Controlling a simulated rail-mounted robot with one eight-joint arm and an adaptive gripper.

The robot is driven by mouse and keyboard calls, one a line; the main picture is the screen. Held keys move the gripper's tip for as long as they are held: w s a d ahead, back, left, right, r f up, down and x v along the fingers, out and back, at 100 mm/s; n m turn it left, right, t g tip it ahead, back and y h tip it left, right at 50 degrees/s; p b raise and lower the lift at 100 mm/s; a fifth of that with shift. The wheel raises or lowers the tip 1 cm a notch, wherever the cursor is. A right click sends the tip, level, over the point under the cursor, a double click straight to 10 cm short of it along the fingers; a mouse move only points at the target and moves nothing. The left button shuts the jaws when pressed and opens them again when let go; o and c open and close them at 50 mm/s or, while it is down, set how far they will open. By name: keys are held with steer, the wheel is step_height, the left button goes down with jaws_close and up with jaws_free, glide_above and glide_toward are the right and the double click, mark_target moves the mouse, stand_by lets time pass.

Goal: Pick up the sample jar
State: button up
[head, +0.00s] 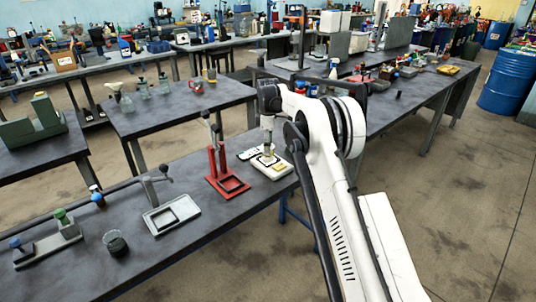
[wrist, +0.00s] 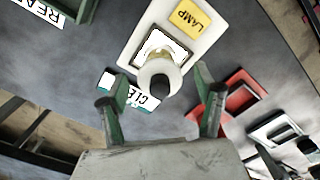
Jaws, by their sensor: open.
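A pale round jar with a dark cap (wrist: 160,82), which looks like the sample jar, stands on a white stand (wrist: 128,52) with a yellow LAMP label. The same stand shows in the head view (head: 283,171), where my wrist and gripper hide most of the jar. My gripper (wrist: 163,74) is open, with its green fingers on either side of the jar in the wrist view. In the head view my gripper (head: 268,143) is just above the stand. I cannot tell whether the fingers touch the jar.
A red stand (head: 226,180) is close by on the left, also in the wrist view (wrist: 240,97). A white framed stand (head: 171,214), a dark cup (head: 116,242) and a green-grey fixture (head: 48,248) stand further left. A label card (wrist: 134,88) lies beside the lamp stand.

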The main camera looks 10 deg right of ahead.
steer(key=shift+f, duration=1.15)
steer(key=shift+c, duration=0.4)
steer(key=shift+r, duration=0.1)
steer(key=c, duration=1.5)
